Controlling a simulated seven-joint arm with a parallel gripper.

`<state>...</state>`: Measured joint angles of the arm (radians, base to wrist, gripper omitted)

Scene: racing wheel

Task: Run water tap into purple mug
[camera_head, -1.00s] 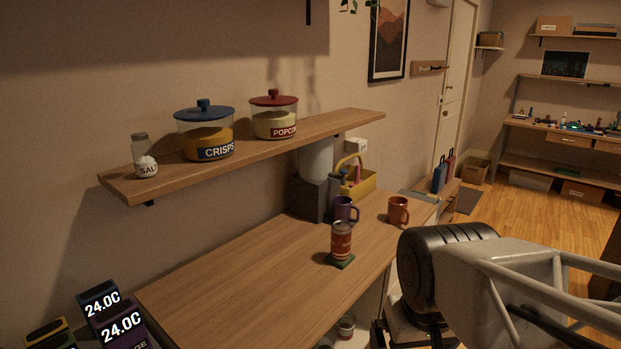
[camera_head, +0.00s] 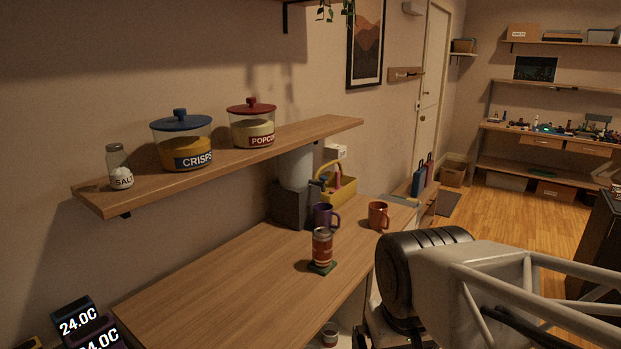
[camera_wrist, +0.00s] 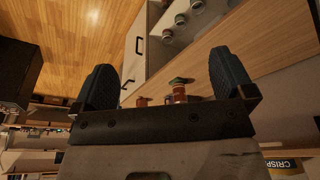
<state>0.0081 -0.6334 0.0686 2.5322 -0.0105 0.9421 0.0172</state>
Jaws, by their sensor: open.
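The purple mug (camera_head: 325,214) stands on the wooden counter, close in front of a dark grey dispenser (camera_head: 293,204) with a pale cylinder on top. The dispenser's tap (camera_head: 316,187) is small and dark, above the mug; whether water runs cannot be told. In the head view my arm's end fills the lower right, over the counter's front edge, and its fingertips are not clear there. In the wrist view my gripper (camera_wrist: 168,80) is open and empty, its two dark fingers wide apart. The mugs show small and distant beyond them.
A shelf (camera_head: 295,135) with jars overhangs the counter. The counter's near left is clear.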

